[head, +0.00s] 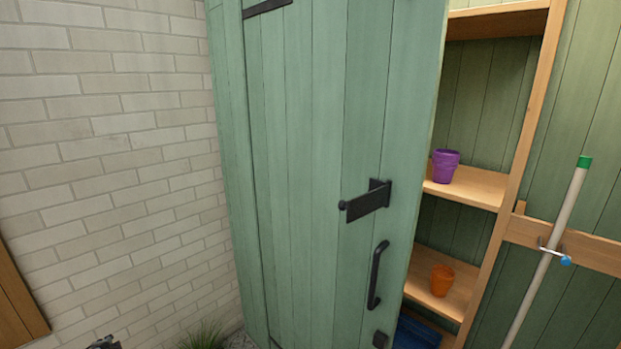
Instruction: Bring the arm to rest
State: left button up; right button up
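A dark piece at the bottom left edge looks like the top of my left gripper (104,342). It is cut off by the frame, so I cannot see whether its fingers are open or shut, or whether it holds anything. It is in front of the pale brick wall, apart from the green door. My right gripper and arm are not in view.
A green plank door (310,150) with a black latch (368,203) and handle (376,276) stands ajar. Behind it, wooden shelves hold a purple pot (445,166), an orange pot (442,281) and a blue item (415,332). A pole (545,255) leans at right. Grass (205,338) grows below.

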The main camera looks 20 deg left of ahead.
pick_arm(q)
jog(key=s+a+f+m+g, duration=0.1)
jog(key=s+a+f, duration=0.15)
jog(key=s, duration=0.95)
jog(key=s+d+f+g+h, duration=0.1)
jog(key=s+d+f, duration=0.2)
jog(key=d+f, duration=0.55)
jog(key=s+d+f+h, duration=0.2)
jog(key=s+d+f, duration=0.1)
jog(key=d+f, duration=0.6)
jog(key=s+d+f+n+h, duration=0.1)
jog(key=d+f, duration=0.3)
jog(key=d, duration=1.3)
jog(key=s+d+f+n+h, duration=0.1)
jog(key=d+f+h, duration=0.2)
jog(key=d, duration=1.4)
jog(key=s+d+f+n+h, duration=0.1)
jog(key=d+f, duration=0.5)
jog(key=d, duration=1.1)
jog(key=shift+s+d+f+g+h, duration=0.15)
jog(key=shift+s+f+g+h, duration=0.2)
jog(key=shift+s+h, duration=0.2)
